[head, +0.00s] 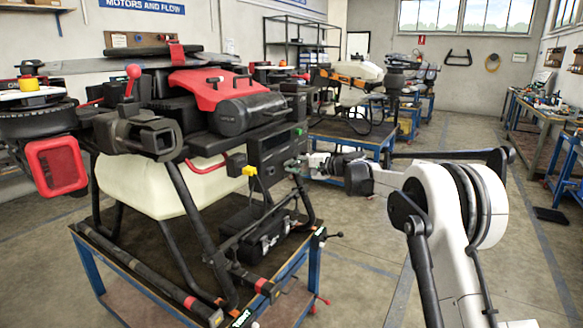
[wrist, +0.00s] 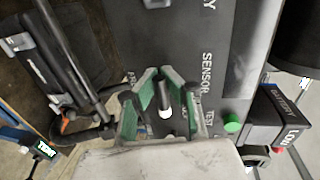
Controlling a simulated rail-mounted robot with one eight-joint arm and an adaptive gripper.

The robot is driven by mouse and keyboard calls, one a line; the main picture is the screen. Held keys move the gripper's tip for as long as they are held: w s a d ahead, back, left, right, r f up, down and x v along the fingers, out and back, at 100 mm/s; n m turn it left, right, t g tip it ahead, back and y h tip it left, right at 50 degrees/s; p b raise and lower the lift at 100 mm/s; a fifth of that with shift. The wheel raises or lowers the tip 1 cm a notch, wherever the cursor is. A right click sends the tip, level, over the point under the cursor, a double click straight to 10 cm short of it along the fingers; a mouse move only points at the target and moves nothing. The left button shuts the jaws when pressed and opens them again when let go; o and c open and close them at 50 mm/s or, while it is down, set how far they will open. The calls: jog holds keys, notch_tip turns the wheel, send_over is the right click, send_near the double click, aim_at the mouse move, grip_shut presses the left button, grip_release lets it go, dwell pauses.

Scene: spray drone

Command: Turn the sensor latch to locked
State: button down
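The sensor latch (wrist: 164,98) is a small dark lever with a pale end on the dark panel (wrist: 205,25), near the printed word SENSOR. My gripper (wrist: 160,84) reaches to the panel with its green-padded fingers on either side of the lever. The fingers are part-way apart, and gaps show between them and the lever. Lettering around the latch is partly hidden by the fingers, so its set position is unclear. In the head view my gripper (head: 293,165) is at the panel (head: 270,146) on the drone's side; the latch is hidden there.
A green button (wrist: 232,123) marked TEST and a box labelled LOW (wrist: 278,118) are right of my gripper in the wrist view. The drone's landing legs (head: 185,235) and a black case (head: 256,232) are below the panel on the blue-framed table (head: 95,272). Open floor lies to the right.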

jog(key=c, duration=1.7)
grip_release()
jog(key=v, duration=1.2)
jog(key=shift+w, duration=0.1)
jog(key=s+d+r+n+h, duration=0.1)
jog(key=s+d+r+h, duration=0.1)
jog(key=s, duration=0.7)
jog(key=s+d+r+n+h, duration=0.1)
jog(key=s+d+h, duration=0.2)
jog(key=s, duration=0.7)
jog(key=s+d+r+h, duration=0.2)
jog(key=s, duration=0.7)
jog(key=s+d+f+n+h, duration=0.1)
jog(key=s+d+f, duration=0.3)
jog(key=s, duration=0.5)
jog(key=s+d+f+n+h, duration=0.1)
jog(key=s+d+f+h, duration=0.2)
jog(key=s, duration=0.6)
jog(key=s+d+f+n+h, duration=0.1)
jog(key=s+d+f+h, duration=0.2)
jog(key=s, duration=0.6)
jog(key=shift+s+d+f, duration=0.15)
jog(key=shift+d+f, duration=0.25)
jog(key=shift+d, duration=0.05)
jog(key=shift+s+d+f, duration=0.2)
jog(key=shift+d+f, duration=0.25)
